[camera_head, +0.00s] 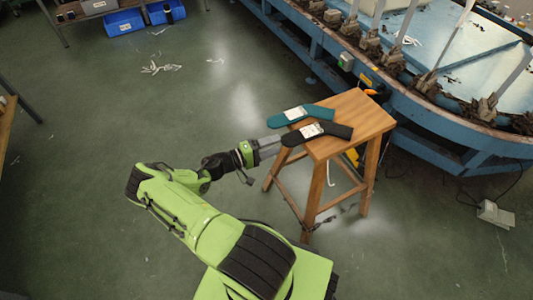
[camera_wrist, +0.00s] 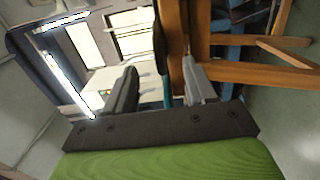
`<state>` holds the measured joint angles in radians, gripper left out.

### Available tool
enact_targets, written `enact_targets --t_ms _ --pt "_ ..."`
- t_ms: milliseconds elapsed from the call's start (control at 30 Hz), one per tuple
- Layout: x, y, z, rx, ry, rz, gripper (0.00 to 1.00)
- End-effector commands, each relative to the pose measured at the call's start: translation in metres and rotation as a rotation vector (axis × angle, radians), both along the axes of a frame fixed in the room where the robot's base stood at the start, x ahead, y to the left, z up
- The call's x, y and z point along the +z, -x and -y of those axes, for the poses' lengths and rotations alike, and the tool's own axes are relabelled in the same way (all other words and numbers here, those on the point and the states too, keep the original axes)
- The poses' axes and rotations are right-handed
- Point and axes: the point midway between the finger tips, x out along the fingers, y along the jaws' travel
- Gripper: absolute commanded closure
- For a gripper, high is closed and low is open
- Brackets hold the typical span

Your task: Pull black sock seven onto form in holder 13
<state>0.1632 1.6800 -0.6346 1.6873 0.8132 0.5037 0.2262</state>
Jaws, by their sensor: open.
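A dark strip and a teal strip show beyond and between the fingers; I cannot tell whether the dark one is the sock. Upright pale forms (camera_head: 406,22) stand in holders along the blue machine; holder numbers are not readable.
A teal sock (camera_head: 318,110) with a white label lies behind the black one on the stool. The blue machine (camera_head: 390,105) curves close behind the stool. Blue bins (camera_head: 124,22) stand at the top left. The floor left of the stool is mostly clear.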

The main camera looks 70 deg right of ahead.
Motion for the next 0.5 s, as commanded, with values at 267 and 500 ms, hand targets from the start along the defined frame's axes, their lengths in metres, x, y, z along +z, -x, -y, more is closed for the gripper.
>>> enact_targets --t_ms 267,500 --pt "0.002 0.017 0.018 0.002 0.005 -0.009 0.45" --pt "0.001 0.039 0.041 0.002 0.004 -0.008 0.45"
